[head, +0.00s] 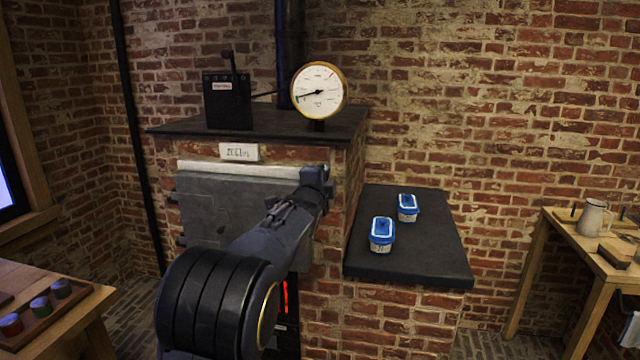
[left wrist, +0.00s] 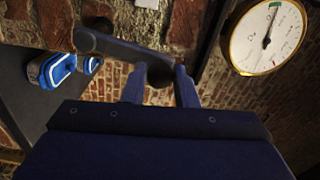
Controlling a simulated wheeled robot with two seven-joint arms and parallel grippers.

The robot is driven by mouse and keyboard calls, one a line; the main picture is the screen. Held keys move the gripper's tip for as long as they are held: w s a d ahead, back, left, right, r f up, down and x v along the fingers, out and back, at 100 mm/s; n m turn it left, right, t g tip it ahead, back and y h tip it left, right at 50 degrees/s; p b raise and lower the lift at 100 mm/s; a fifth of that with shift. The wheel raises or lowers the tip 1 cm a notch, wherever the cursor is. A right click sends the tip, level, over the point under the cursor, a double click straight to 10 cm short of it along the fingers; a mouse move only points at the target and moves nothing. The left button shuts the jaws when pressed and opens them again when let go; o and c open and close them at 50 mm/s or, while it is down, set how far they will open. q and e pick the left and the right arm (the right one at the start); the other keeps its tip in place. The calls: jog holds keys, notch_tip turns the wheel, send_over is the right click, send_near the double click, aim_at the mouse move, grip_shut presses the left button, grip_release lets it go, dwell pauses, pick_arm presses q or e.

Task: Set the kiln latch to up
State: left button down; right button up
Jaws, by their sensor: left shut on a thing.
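The brick kiln (head: 335,220) stands mid-view with a grey door (head: 225,205) on its front; the door looks closed. The kiln latch (left wrist: 120,48) is a dark bar in the left wrist view, with a round end between my fingers. In the head view my gripper and arm hide most of the latch, so its setting is hard to tell. My left gripper (head: 315,183) is at the door's upper right corner. In the left wrist view its fingers (left wrist: 160,82) are shut on the latch's end. My right gripper is not in view.
A round gauge (head: 319,90) and a black box with a lever (head: 227,100) stand on the kiln's top slab. Two blue-lidded jars (head: 382,234) sit on the dark side shelf (head: 420,262). Wooden tables stand at left (head: 40,275) and right (head: 545,235).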

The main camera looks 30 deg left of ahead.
pick_arm(q)
jog(key=shift+d+m, duration=0.2)
jog(key=shift+m, duration=0.1)
jog(key=c, duration=1.1)
grip_release()
jog(key=shift+c, duration=0.2)
jog(key=b+v, duration=0.2)
jog(key=v, duration=0.5)
jog(key=shift+s, duration=0.4)
jog(key=shift+d, duration=0.1)
